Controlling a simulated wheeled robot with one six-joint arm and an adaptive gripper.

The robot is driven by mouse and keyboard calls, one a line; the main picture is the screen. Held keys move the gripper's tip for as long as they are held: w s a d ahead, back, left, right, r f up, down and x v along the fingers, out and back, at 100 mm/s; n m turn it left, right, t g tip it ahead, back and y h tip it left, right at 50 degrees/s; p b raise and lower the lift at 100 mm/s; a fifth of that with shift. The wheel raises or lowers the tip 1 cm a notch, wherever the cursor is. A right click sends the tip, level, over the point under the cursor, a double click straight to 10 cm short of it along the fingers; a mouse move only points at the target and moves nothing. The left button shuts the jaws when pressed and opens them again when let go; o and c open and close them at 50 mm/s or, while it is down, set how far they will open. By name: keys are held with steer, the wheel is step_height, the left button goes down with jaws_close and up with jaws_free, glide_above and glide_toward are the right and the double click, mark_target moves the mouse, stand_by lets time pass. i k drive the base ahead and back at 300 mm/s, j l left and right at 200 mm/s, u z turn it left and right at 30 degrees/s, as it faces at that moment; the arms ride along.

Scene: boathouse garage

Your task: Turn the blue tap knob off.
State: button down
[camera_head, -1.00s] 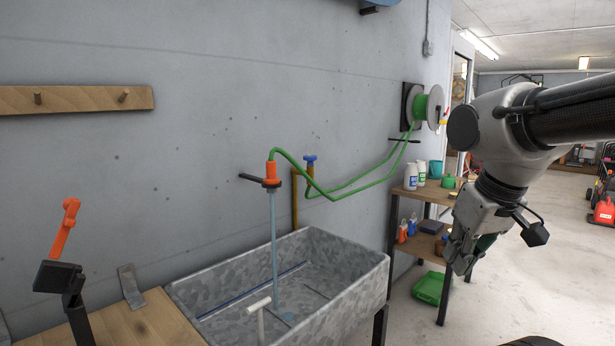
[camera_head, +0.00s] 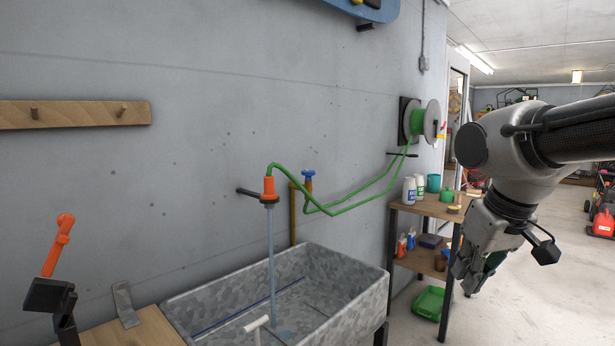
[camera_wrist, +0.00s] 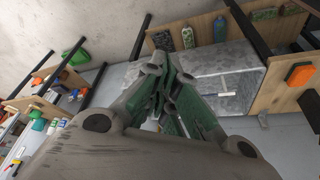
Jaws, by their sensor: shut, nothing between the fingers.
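The blue tap knob (camera_head: 308,173) sits on top of a brass pipe (camera_head: 293,215) against the grey wall, above the back right of the galvanised sink (camera_head: 345,262). A green hose (camera_head: 345,207) runs by the knob to an orange nozzle (camera_head: 268,187) held over the sink. A stream of water (camera_head: 271,255) falls from the nozzle. My gripper (camera_head: 462,284) hangs to the right of the sink and in front of the shelf, well apart from the knob. It is shut and empty; the wrist view shows its fingers together (camera_wrist: 170,75). I cannot make out the knob in the wrist view.
A wooden shelf unit (camera_head: 430,208) with bottles and a green cup stands right of the sink, a green tray (camera_head: 432,302) beneath it. A hose reel (camera_head: 421,123) is on the wall. An orange-handled tool (camera_head: 60,245) stands at left.

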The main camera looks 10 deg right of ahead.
mark_target(308, 174)
steer(key=u, duration=0.2)
steer(key=i+l+u, duration=0.25)
steer(key=l+u, duration=0.5)
steer(key=i+l, duration=0.05)
